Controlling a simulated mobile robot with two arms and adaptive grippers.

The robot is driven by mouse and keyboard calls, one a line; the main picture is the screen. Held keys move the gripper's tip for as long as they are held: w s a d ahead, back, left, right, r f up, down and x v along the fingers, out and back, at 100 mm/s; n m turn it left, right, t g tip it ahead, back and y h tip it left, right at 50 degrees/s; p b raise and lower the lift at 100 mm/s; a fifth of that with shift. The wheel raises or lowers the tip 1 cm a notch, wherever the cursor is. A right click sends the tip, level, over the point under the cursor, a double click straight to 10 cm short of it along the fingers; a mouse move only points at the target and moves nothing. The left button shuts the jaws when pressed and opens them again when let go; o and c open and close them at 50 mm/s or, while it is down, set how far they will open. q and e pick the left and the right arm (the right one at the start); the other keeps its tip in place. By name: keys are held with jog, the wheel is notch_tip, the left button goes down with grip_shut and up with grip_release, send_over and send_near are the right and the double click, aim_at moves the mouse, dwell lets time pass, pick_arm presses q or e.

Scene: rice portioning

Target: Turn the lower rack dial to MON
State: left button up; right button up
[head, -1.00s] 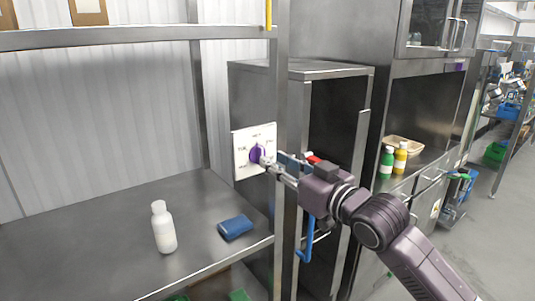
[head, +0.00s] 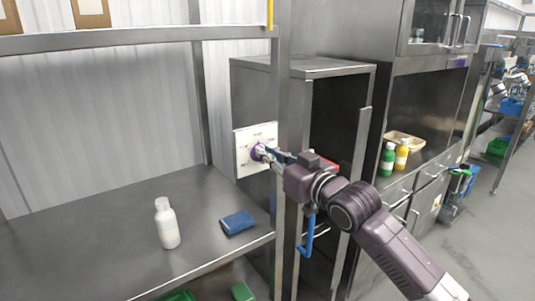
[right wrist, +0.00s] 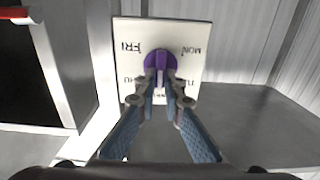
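The purple dial (head: 257,152) sits on a white square plate (head: 242,165) fixed to the rack's post side. In the right wrist view the dial (right wrist: 160,58) is at the middle of the plate (right wrist: 190,35), with FRI at upper left and MON at upper right. Other day labels lower down are partly covered by the fingers. My right gripper (right wrist: 161,78) has its two fingertips close together on either side of the dial's raised grip, which shows between them. The head view also shows my right gripper (head: 268,155) at the dial. The dial's pointer direction cannot be told. My left gripper is out of view.
A white bottle (head: 167,225) and a blue folded cloth (head: 237,223) are on the steel shelf (head: 110,240) left of the dial. A steel cabinet (head: 310,68) stands behind my right arm. Green (head: 387,160) and yellow (head: 402,156) bottles stand further right.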

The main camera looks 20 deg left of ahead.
jog(key=shift+n, duration=0.3)
grip_shut()
jog(key=n, duration=0.7)
jog(key=n+p, duration=0.1)
jog(key=n, duration=0.3)
jog(key=shift+s+a+f, duration=0.25)
jog(key=shift+s+a, duration=0.05)
jog(key=shift+s, duration=0.05)
jog(key=n, duration=0.2)
jog(key=n+p, duration=0.1)
jog(key=n, duration=0.3)
jog(key=shift+s+f, duration=0.1)
jog(key=shift+f, duration=0.25)
jog(key=n, duration=0.2)
jog(key=n+p, duration=0.1)
jog(key=n, duration=0.3)
jog(key=shift+f, duration=0.3)
jog(key=shift+n+p, duration=0.3)
jog(key=shift+f, duration=0.1)
jog(key=o, duration=0.7)
grip_release()
jog(key=shift+c, duration=0.2)
